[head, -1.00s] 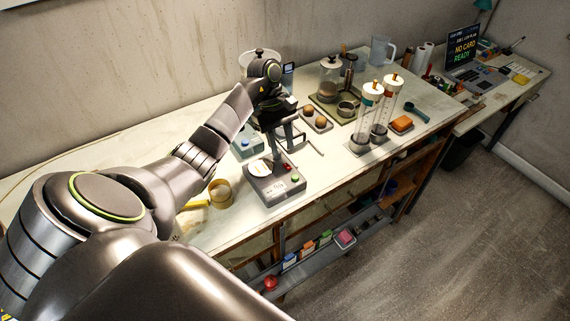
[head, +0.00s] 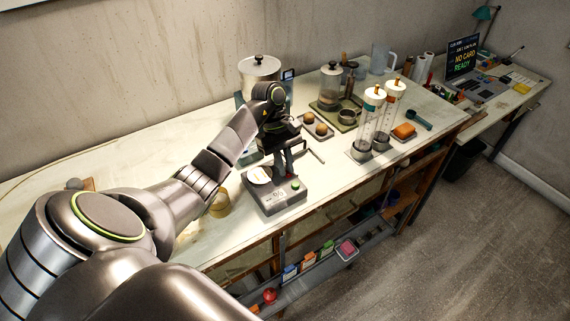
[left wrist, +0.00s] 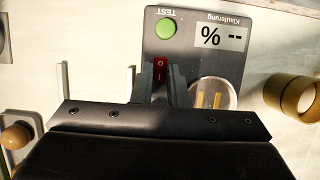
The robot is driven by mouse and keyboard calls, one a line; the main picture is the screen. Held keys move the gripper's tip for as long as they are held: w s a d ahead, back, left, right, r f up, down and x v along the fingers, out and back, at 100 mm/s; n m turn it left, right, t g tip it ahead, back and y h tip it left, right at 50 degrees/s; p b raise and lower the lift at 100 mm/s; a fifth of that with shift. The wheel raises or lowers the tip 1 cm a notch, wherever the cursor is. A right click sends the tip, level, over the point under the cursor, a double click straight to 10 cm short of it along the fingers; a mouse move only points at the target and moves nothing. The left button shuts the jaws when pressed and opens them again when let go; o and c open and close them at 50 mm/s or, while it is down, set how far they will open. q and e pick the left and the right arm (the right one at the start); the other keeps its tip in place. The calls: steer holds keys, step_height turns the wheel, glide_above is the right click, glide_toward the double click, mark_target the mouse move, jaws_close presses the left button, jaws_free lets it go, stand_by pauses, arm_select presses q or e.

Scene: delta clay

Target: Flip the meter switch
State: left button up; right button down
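The meter (head: 284,204) is a grey box on the bench with a green TEST button (left wrist: 166,29), a display (left wrist: 220,36) reading "-- %" and a round cup (left wrist: 213,93). Its red rocker switch (left wrist: 160,68), marked O and I, shows in the left wrist view right at my fingertips. My left gripper (head: 283,174) points down over the meter. Its fingers (left wrist: 161,84) are close together with a narrow gap, and partly cover the switch area. I cannot tell whether they touch the switch or grip it. My right gripper is not in view.
A brass ring (left wrist: 291,95) stands beside the meter. A bent rod (head: 313,152) is close to my left gripper. A small tray with brown balls (head: 318,128) and glass cylinders (head: 369,120) stand farther right.

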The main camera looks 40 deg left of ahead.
arm_select(q)
jaws_close()
steer(key=shift+s+d+r+t+y+p, duration=0.15)
steer(key=shift+d+t+y+p, duration=0.15)
steer(key=shift+y+p, duration=0.45)
steer(key=shift+s+d+t+y+p, duration=0.1)
steer(key=shift+t+y+p, duration=0.1)
steer(key=shift+y, duration=0.35)
steer(key=shift+d+t+y+p, duration=0.1)
steer(key=shift+t+y, duration=0.1)
steer(key=shift+y, duration=0.3)
steer(key=o, duration=0.6)
jaws_free()
steer(key=shift+o, duration=0.2)
